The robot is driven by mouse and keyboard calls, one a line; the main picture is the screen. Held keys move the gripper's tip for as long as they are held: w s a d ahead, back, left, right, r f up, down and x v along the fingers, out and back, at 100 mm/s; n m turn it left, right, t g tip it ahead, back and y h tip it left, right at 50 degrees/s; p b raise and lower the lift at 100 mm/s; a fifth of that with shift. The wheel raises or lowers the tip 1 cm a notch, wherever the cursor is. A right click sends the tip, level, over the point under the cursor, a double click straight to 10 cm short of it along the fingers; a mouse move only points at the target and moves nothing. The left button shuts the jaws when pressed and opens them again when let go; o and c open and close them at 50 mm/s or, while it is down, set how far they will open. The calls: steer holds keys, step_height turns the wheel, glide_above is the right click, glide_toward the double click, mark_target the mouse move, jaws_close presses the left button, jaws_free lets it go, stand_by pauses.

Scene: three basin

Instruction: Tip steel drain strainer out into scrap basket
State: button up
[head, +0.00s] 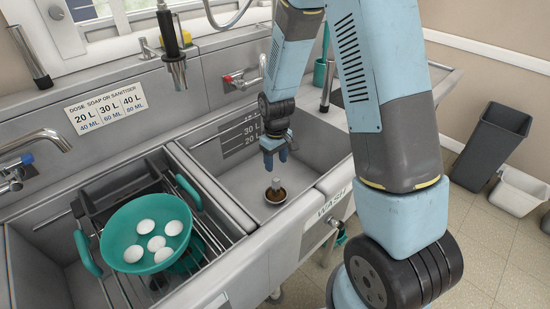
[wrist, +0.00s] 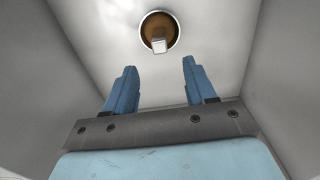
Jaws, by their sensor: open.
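The steel drain strainer (head: 275,194) sits at the drain in the floor of the wash basin (head: 237,178), with brown matter inside it and a pale upright post. In the wrist view the strainer (wrist: 158,32) shows as a round steel rim with brown contents and a square-topped post, ahead of my fingers. My gripper (head: 275,152) is inside the basin, above the strainer and apart from it. Its two blue fingers (wrist: 157,78) are spread with nothing between them. Which container is the scrap basket, I cannot tell for certain.
A teal colander (head: 112,228) with several white round items stands on a wire rack over the left basin. A dark grey bin (head: 490,146) and a white bin (head: 518,191) stand on the floor at right. Basin walls surround my gripper; taps line the back.

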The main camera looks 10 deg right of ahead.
mark_target(276, 186)
step_height(276, 186, down, 13)
steer(key=shift+r, duration=0.1)
stand_by(0.5)
steer(key=shift+c, duration=0.2)
jaws_close()
stand_by(0.7)
